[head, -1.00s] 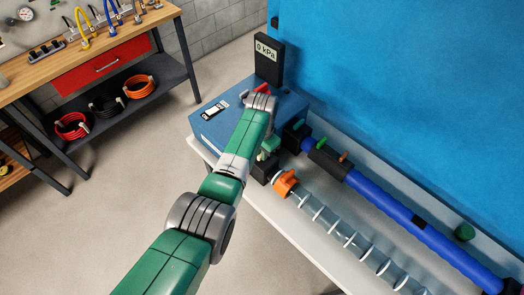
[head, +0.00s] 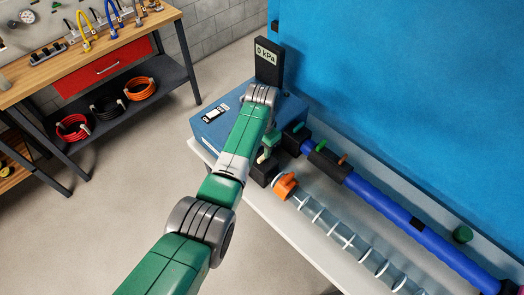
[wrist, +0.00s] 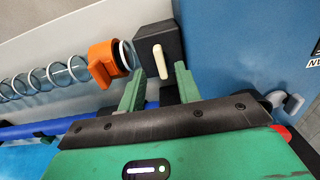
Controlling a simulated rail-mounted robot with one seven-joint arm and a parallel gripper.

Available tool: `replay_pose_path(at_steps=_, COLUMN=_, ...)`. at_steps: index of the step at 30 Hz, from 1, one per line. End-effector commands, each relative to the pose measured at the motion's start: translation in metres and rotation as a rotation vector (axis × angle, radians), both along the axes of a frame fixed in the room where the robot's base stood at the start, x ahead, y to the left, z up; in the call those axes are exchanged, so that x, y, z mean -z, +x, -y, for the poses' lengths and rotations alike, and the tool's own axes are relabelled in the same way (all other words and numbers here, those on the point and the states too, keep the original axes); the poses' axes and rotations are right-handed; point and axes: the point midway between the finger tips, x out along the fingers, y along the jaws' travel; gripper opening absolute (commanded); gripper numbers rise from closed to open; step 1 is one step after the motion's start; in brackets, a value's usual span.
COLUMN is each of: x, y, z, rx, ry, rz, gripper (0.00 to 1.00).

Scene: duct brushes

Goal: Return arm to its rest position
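My arm (head: 240,140) reaches from the lower left across to the blue box. Its end, my gripper (wrist: 158,84), is open, with two green fingers spread apart and nothing between their tips. In the head view my gripper is largely hidden behind the arm; a green part of it (head: 271,144) shows near the black blocks. In the wrist view a black block (wrist: 154,40) with a cream lever (wrist: 161,61) lies beyond the fingers. Whether a finger touches the block cannot be told.
An orange clamp (head: 285,186) joins a clear ribbed hose (head: 340,232) beside the block. A blue pipe (head: 400,222) runs parallel behind it. A blue box (head: 215,127), a 0 kPa gauge (head: 268,60) and a blue wall (head: 400,80) stand close. Open floor lies left.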

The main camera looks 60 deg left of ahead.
Motion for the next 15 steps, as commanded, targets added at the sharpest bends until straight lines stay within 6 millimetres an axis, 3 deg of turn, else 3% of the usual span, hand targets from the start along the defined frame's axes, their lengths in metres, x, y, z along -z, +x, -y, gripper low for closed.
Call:
replay_pose_path(at_steps=1, x=-0.012, y=0.000, z=0.000, rx=0.000, ry=0.002, rz=0.002, gripper=0.34)
replay_pose_path(at_steps=6, x=-0.032, y=0.000, z=0.000, rx=0.000, ry=0.000, rz=0.001, gripper=0.34)
replay_pose_path(at_steps=15, x=-0.035, y=0.000, z=0.000, rx=0.000, ry=-0.001, rz=0.000, gripper=0.34)
